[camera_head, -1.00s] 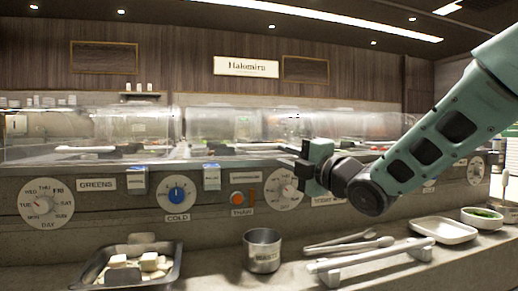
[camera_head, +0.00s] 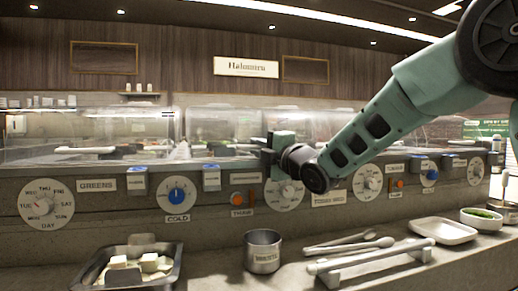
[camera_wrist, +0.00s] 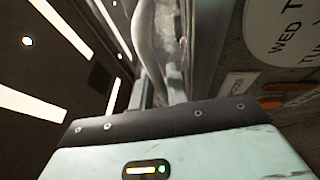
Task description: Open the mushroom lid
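Clear curved lids cover the wells along the counter: one at the left (camera_head: 85,127) and one behind my gripper (camera_head: 222,124). No mushroom label is readable, so I cannot tell which lid is the mushroom one. My gripper (camera_head: 268,152) is at the counter's front upper edge, before the middle lid, above the dial right of the THAW switch. In the wrist view, my fingers (camera_wrist: 162,90) are partly hidden behind the gripper body, near a pale curved edge (camera_wrist: 148,35). Whether they touch it or are closed is unclear.
The front panel carries a day dial (camera_head: 46,204), a blue COLD knob (camera_head: 177,195) and small blue-topped blocks. On the ledge below are a tray of white cubes (camera_head: 92,275), a metal cup (camera_head: 263,252), utensils (camera_head: 350,243), a raised bar (camera_head: 370,257) and a white dish (camera_head: 443,231).

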